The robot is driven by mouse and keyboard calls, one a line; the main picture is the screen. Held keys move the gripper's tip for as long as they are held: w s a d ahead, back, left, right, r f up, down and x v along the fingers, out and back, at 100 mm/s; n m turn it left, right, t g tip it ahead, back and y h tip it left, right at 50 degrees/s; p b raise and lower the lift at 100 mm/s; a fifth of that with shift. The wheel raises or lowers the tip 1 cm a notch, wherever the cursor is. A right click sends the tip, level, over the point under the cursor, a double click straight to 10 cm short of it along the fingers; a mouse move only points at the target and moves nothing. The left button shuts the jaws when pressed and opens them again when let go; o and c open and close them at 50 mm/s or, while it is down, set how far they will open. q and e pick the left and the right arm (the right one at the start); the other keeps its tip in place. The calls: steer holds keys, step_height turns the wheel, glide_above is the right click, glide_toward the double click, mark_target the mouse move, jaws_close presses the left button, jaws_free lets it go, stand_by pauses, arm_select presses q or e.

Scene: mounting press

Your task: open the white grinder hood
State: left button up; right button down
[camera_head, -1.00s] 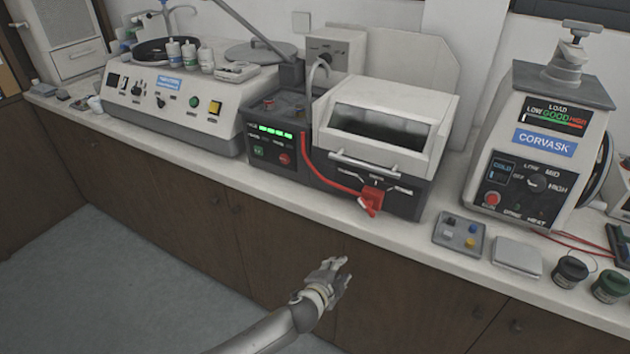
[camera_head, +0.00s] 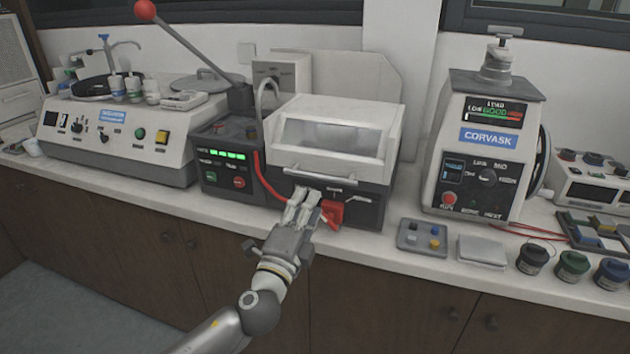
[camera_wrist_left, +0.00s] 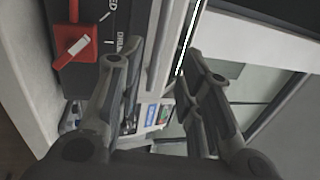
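The white grinder hood (camera_head: 330,150) is down on its dark base in the middle of the bench, with a window in its sloped front. Its bar handle (camera_head: 318,177) runs along the hood's lower front edge. My left gripper (camera_head: 307,194) is at the front of the machine, just below the handle's left half. In the left wrist view its two fingers (camera_wrist_left: 165,50) are apart with nothing gripped. The bright handle bar (camera_wrist_left: 184,42) shows between the fingertips there, nearer the right one; I cannot tell if they touch. My right gripper is out of view.
A red rotary switch (camera_head: 332,212) sits on the base just right of my left gripper; it also shows in the wrist view (camera_wrist_left: 76,41). A red cable (camera_head: 262,182) hangs left. A red-knobbed lever (camera_head: 146,10) rises behind.

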mark_target(321, 178)
arm_select(q)
steer(key=x, duration=0.9)
steer(key=shift+w+d, duration=0.15)
steer(key=shift+w, duration=0.15)
jaws_close()
